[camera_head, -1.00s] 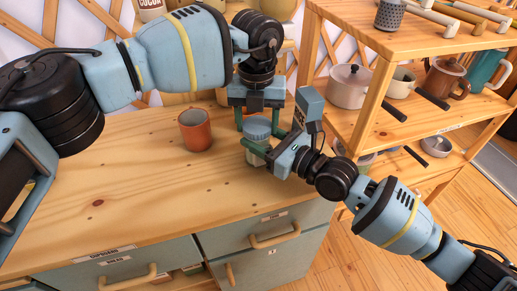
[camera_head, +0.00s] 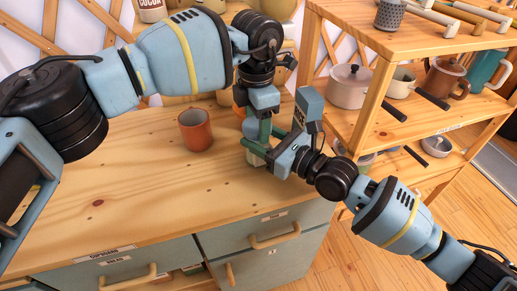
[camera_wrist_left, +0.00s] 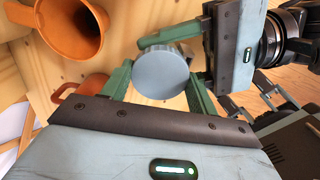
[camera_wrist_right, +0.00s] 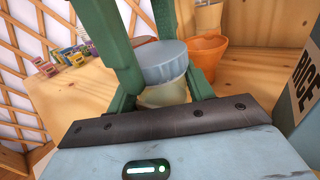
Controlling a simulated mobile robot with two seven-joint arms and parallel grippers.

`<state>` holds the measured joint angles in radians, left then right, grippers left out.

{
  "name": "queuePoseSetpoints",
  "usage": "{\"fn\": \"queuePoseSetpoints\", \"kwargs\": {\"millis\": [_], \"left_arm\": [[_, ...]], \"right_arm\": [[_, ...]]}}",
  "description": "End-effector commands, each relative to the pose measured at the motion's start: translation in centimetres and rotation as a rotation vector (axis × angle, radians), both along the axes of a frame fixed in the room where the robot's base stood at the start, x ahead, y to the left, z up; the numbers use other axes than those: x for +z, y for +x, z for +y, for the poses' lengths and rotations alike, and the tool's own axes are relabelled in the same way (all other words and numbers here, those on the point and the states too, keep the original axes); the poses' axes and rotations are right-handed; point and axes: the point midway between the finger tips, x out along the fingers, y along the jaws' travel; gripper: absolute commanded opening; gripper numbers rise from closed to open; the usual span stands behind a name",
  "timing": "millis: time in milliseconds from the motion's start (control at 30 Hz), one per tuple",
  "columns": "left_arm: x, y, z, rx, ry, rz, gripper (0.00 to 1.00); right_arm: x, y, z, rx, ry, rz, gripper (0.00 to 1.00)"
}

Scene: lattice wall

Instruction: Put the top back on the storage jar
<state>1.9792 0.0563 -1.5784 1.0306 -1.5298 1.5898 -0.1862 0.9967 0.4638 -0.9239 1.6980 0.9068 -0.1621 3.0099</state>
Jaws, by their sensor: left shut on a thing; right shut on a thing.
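The storage jar (camera_head: 256,160) stands upright near the right end of the wooden counter. In the right wrist view its pale glass body (camera_wrist_right: 165,95) is between the fingers of my right gripper (camera_head: 262,153), which is shut on it from the right. The round grey-blue top (camera_wrist_right: 160,60) is on the jar's mouth, level; I cannot tell whether it is fully seated. It also shows in the left wrist view (camera_wrist_left: 163,73). My left gripper (camera_head: 264,132) points down from above, shut on the top. In the head view the grippers hide most of the jar and top.
An orange cup (camera_head: 195,129) stands on the counter left of the jar. An orange pot (camera_wrist_right: 207,55) is close behind the jar. A grey-blue box marked RICE (camera_wrist_right: 305,85) is close by. A wooden shelf (camera_head: 375,110) with pots and mugs stands at the right. The counter's front left is clear.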

Motion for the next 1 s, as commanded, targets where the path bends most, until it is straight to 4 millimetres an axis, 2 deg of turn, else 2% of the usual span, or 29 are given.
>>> {"fn": "queuePoseSetpoints", "kwargs": {"millis": [333, 367, 500, 833, 1000], "left_arm": [[0.0, 0.0, 0.0, -0.024, 0.0, 0.001, 0.32], [0.0, 0.0, 0.0, -0.024, 0.0, 0.001, 0.62], [0.0, 0.0, 0.0, -0.024, 0.0, 0.001, 0.8], [0.2, 0.0, 0.0, -0.023, -0.001, 0.0, 0.81], [1.6, 0.0, 0.0, -0.022, -0.001, -0.002, 0.81]], "right_arm": [[0.0, 0.0, 0.0, 0.001, 0.0, 0.0, 0.0], [0.0, 0.0, 0.0, 0.001, 0.0, 0.0, 0.0], [0.0, 0.0, 0.0, 0.001, 0.0, 0.0, 0.0], [0.0, 0.0, 0.0, 0.001, 0.0, 0.0, 0.0], [0.0, 0.0, 0.0, 0.001, 0.0, 0.0, 0.0]]}}
